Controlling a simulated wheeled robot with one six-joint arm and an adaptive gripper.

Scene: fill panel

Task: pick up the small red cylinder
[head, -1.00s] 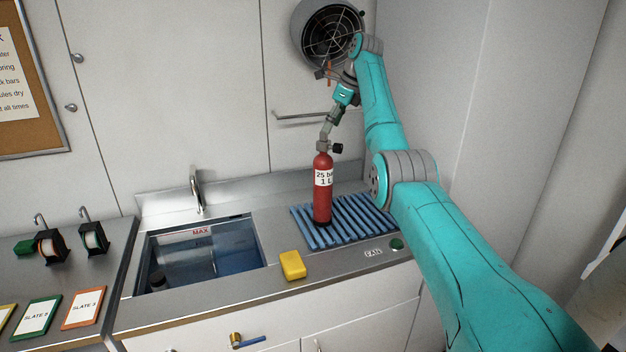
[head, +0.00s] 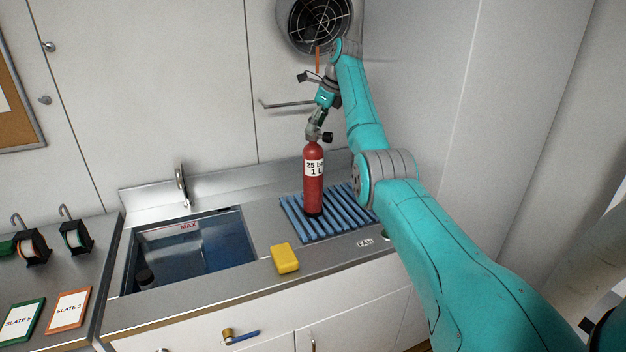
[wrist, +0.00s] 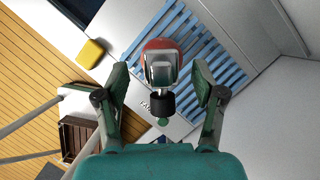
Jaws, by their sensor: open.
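The small red cylinder (head: 313,182) stands upright on a blue slatted mat (head: 352,223) right of the sink. It has a white label reading 25 and 1 L, and a grey valve with a black knob on top. My gripper (head: 317,121) is directly above the valve, pointing down. In the wrist view the cylinder's red shoulder (wrist: 157,44) and its valve with the black knob (wrist: 162,104) show between the two spread fingers of my gripper (wrist: 160,76). The fingers are open, one on each side. Whether they touch the valve cannot be told.
A yellow sponge (head: 285,258) lies on the counter in front of the mat. The sink (head: 235,262) with water is to the left. A wall rail (head: 285,104) and a round fan (head: 318,22) are behind my arm. Reels and slates lie on the far left counter.

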